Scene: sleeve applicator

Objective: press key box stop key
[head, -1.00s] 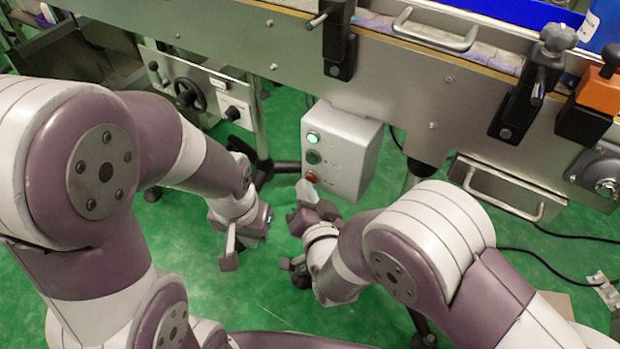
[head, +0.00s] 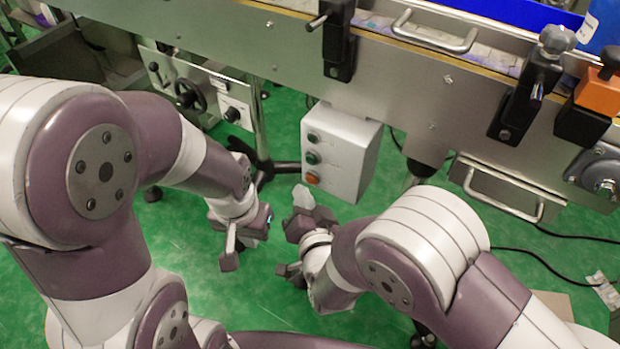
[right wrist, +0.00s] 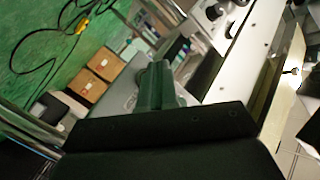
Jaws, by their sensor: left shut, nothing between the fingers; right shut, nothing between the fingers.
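The key box (head: 345,150) is a light grey box under the conveyor frame. The labels are too small to read. My right gripper (head: 302,196) is shut and empty, its pale tip just below and left of the bottom key, seemingly apart from it. In the right wrist view its shut fingers (right wrist: 156,85) point ahead, and I cannot clearly make out the keys.
The metal conveyor frame (head: 400,95) runs above and behind the key box. A handwheel panel (head: 190,90) stands to the left, and a drawer-like part with a handle (head: 500,190) to the right. Green floor (head: 200,290) is open below. Cardboard boxes (right wrist: 105,64) show in the wrist view.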

